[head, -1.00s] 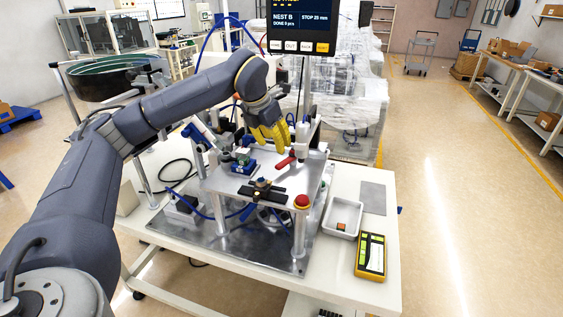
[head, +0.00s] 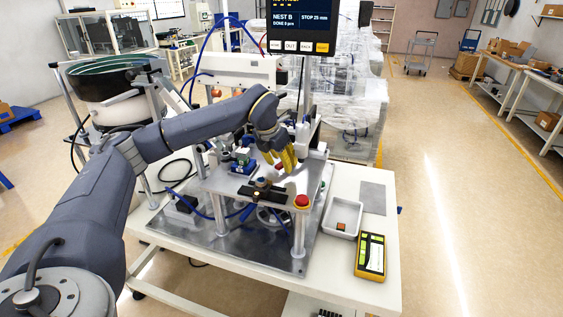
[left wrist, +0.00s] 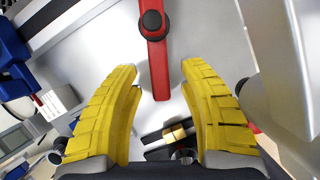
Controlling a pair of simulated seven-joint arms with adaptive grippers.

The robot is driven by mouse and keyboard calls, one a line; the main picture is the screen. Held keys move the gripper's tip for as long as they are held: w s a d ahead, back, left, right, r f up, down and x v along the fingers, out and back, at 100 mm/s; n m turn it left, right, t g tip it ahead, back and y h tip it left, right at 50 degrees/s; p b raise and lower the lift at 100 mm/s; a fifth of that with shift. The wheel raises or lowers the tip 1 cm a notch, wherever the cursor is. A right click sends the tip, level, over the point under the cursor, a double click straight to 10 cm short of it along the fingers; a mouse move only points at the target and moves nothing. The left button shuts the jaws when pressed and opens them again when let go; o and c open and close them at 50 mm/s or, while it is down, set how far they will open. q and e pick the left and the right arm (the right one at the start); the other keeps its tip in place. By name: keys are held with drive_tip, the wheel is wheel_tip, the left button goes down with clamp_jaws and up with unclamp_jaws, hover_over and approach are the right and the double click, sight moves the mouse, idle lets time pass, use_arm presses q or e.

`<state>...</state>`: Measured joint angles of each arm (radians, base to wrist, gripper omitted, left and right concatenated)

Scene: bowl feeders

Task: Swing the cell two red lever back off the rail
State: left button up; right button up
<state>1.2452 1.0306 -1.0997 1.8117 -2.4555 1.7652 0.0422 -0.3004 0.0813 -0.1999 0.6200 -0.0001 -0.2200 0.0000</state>
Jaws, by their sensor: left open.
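The red lever (left wrist: 158,72) shows in the left wrist view as a flat red bar with a dark round pivot knob near its top end. Its free end lies between my open yellow fingers, with a gap on both sides. My left gripper (left wrist: 160,78) is open and empty above the metal plate. In the head view my left gripper (head: 287,162) is over the raised plate and hides most of the lever; only a bit of red shows beside the fingers. I cannot tell the height of the fingertips over the lever. My right gripper is not in view.
The raised metal plate (head: 222,183) carries a blue-and-green block (head: 242,162), a black bar (head: 262,194) and a red mushroom button (head: 302,201). A white post (head: 303,136) stands close behind the gripper. A white tray (head: 343,216) and a yellow meter (head: 370,256) lie to the right.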

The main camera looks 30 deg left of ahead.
use_arm(q)
drive_tip(key=shift+c, duration=0.3)
clamp_jaws()
